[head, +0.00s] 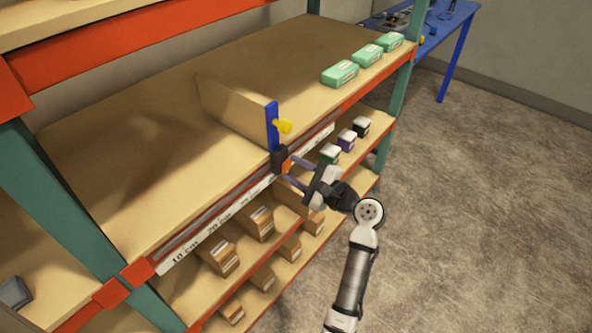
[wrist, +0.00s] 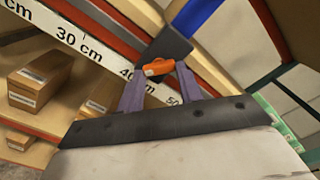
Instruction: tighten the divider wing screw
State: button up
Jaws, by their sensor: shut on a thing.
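The divider (head: 232,106) is a thin tan panel standing on the upper shelf, with a blue upright (head: 272,126) at its front end. Below the upright, a dark clamp block (head: 279,160) sits at the shelf's front rail; it also shows in the wrist view (wrist: 170,45). A small orange piece (wrist: 158,67), which looks like the wing screw, sticks out of the block. My gripper (head: 290,167) reaches it from the front, with its two purple fingers shut on the orange piece, one on each side. A yellow piece (head: 284,126) sticks out higher on the upright.
A centimetre scale (wrist: 80,40) runs along the shelf's front edge. Green boxes (head: 340,74) stand on the upper shelf at the far right. The floor (head: 480,200) to the right is clear.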

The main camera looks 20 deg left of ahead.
jog(key=o, duration=1)
jog(key=shift+w+d, duration=0.1)
jog(key=shift+d, duration=0.2)
jog(key=shift+a, duration=0.1)
jog(key=b+v, duration=0.4)
jog(key=v, duration=1)
jog(key=shift+a, duration=0.15)
